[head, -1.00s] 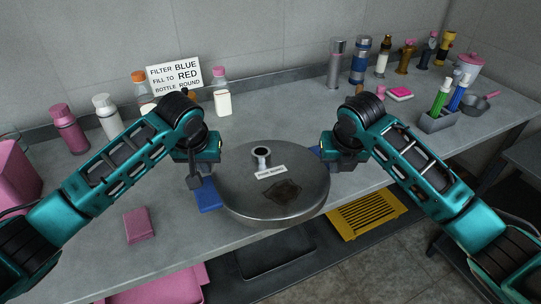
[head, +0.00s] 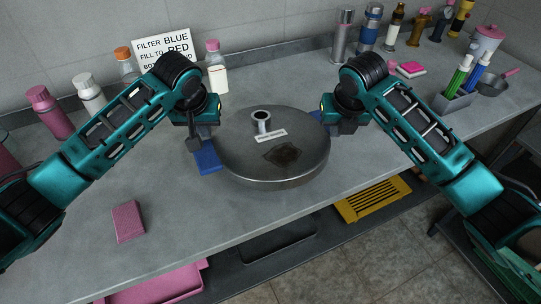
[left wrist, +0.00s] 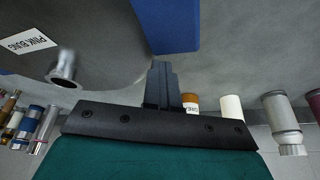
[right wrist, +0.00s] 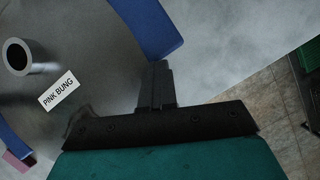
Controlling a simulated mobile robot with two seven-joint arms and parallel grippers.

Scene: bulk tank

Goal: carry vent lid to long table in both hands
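The vent lid (head: 240,158) is a round grey metal disc with a short pipe stub, a white label and a dark patch. It looks level, over the front middle of the long table (head: 185,225). A blue handle (head: 207,157) shows at its left side; another is partly hidden at its right. My left gripper (head: 194,140) is at the left handle and my right gripper (head: 338,125) at the right one. In the left wrist view (left wrist: 160,70) and right wrist view (right wrist: 160,70) the fingers look closed together against blue handles. I cannot tell whether the lid touches the tabletop.
A pink block (head: 128,222) lies at the front left. Bottles (head: 42,105) and a sign (head: 165,43) stand along the back. A grey holder (head: 450,103) with bottles and a pan (head: 492,83) are at the right. A yellow grate (head: 372,200) is below the front edge.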

